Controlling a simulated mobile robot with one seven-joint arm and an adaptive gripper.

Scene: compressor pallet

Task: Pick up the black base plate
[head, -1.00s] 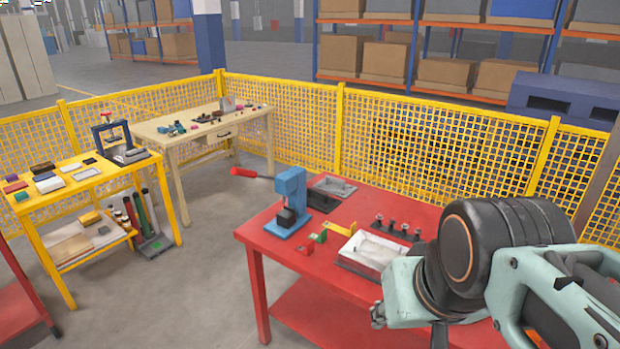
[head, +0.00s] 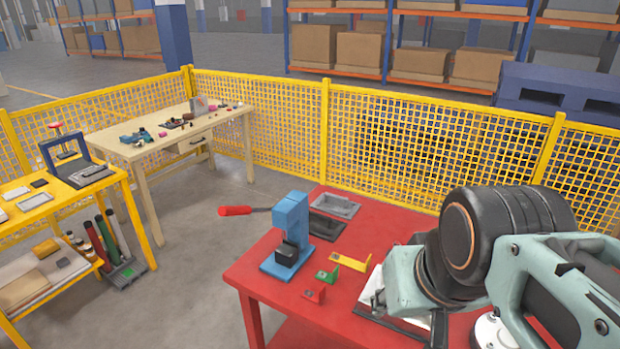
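A flat, dark, tray-like plate (head: 327,228) lies on the red table (head: 262,290), just right of the blue press and in front of a grey tray (head: 337,205). It looks like the black base plate, though I cannot be certain. Nothing of mine touches it. My arm crosses the lower right of the head view, with its black joint and pale green links over the table's right part. My gripper's fingers do not show; a dark part of the arm runs off the bottom edge.
The blue press (head: 289,240) has a red-tipped lever (head: 236,210) sticking out left. Small red (head: 315,294), green (head: 327,275) and yellow (head: 350,262) pieces lie before my arm. A white tray (head: 368,290) is partly hidden by it. Yellow mesh fence (head: 290,125) stands behind.

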